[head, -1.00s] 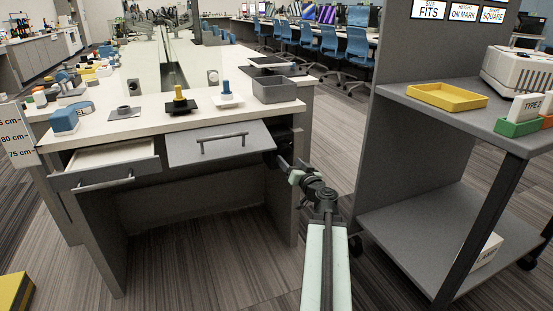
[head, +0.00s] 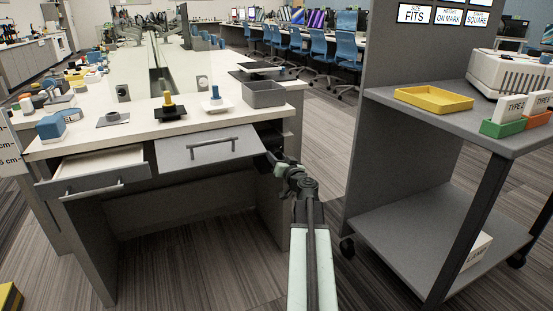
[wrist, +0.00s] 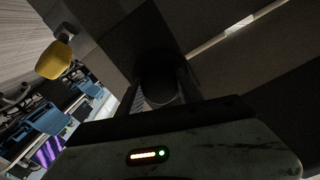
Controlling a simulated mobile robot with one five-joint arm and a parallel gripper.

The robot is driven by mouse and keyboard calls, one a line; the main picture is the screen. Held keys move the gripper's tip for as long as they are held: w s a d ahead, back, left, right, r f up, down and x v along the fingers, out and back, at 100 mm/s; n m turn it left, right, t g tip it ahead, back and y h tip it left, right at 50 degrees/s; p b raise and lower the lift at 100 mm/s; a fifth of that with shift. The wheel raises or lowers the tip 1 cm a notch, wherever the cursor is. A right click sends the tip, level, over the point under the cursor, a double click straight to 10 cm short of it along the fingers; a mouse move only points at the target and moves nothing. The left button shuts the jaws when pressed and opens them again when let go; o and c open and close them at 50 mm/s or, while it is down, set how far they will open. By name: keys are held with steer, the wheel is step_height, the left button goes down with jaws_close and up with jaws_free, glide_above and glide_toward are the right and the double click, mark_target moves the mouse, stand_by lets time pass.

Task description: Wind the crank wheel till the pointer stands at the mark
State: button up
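In the head view my gripper (head: 273,158) reaches to the dark space under the right end of the desk, and its tips are hard to make out. In the wrist view the two fingers of my gripper (wrist: 160,92) stand apart on either side of a dark round part (wrist: 158,75). This may be the crank wheel's hub; it is too dark to tell whether they touch it. A yellow knob (wrist: 53,60) on a pale stem shows at the upper left. A white scale plate (head: 10,155) with cm marks is cut off at the desk's left. I cannot make out the pointer.
The desk (head: 150,135) has a partly open left drawer (head: 95,185) and a second drawer front (head: 210,150). A grey cart (head: 430,115) with a yellow tray (head: 433,98) stands to the right. Floor shows between them.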

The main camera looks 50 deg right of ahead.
steer(key=shift+s+a, duration=0.1)
steer(key=shift+a, duration=0.1)
steer(key=shift+c, duration=0.8)
steer(key=shift+d, duration=0.1)
steer(key=shift+m, duration=0.4)
steer(key=m, duration=0.3)
steer(key=shift+w, duration=0.2)
steer(key=m, duration=0.6)
steer(key=shift+r, duration=0.15)
steer(key=m, duration=0.4)
steer(key=shift+m, duration=0.4)
steer(key=m, duration=0.4)
steer(key=shift+r+m, duration=0.1)
steer(key=shift+m, duration=0.3)
